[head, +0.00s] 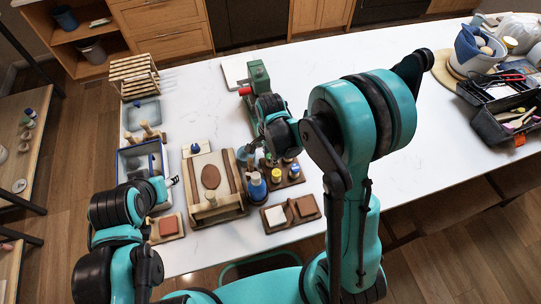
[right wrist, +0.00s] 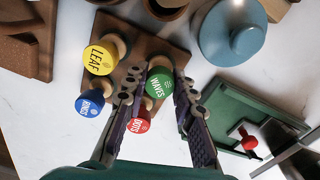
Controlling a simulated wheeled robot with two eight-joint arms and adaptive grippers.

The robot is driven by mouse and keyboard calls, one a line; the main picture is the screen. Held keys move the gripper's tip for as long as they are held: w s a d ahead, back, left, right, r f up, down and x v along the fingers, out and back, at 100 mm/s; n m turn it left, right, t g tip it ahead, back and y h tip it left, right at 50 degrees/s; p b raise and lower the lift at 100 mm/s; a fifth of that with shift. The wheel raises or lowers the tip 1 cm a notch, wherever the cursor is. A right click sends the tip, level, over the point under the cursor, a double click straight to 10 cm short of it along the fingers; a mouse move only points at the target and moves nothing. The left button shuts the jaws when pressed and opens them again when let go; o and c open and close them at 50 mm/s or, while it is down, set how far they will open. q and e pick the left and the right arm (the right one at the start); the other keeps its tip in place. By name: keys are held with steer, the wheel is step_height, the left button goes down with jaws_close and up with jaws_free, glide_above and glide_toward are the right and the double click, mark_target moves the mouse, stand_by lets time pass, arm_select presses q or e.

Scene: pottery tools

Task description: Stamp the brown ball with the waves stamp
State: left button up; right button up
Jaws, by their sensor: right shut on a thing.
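The green waves stamp (right wrist: 160,83) is between the fingers of my right gripper (right wrist: 157,92) in the right wrist view, its lettered top facing the camera. The gripper is shut on it over the wooden stamp rack (right wrist: 137,55); whether the stamp still touches the rack is unclear. In the head view the right arm's wrist hides the waves stamp. The brown ball (head: 211,176) shows as a brown oval lump on the pale board (head: 203,159) between wooden rails. My left gripper (head: 173,182) is left of that board, apart from it; its finger opening is too small to judge.
Yellow leaf (right wrist: 98,58), blue (right wrist: 90,103) and red dots (right wrist: 139,124) stamps crowd the waves stamp. A green press (head: 258,78) stands behind. The white table is clear right of the rack.

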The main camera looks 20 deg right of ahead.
steer(key=o, duration=1.1)
steer(key=shift+o, duration=0.2)
step_height(320, 180, up, 12)
steer(key=s+d+f+n+t+b, duration=0.2)
steer(key=s+f+n+t+b, duration=0.1)
steer(key=s+n+b, duration=0.2)
steer(key=s+d+f+n+t+b, duration=0.2)
steer(key=s+f+n+t+b, duration=0.1)
steer(key=n+b, duration=0.4)
steer(key=s+n+t, duration=0.1)
steer(key=s+n, duration=0.1)
steer(key=n, duration=0.1)
steer(key=shift+s+d, duration=0.15)
steer(key=shift+d, duration=0.2)
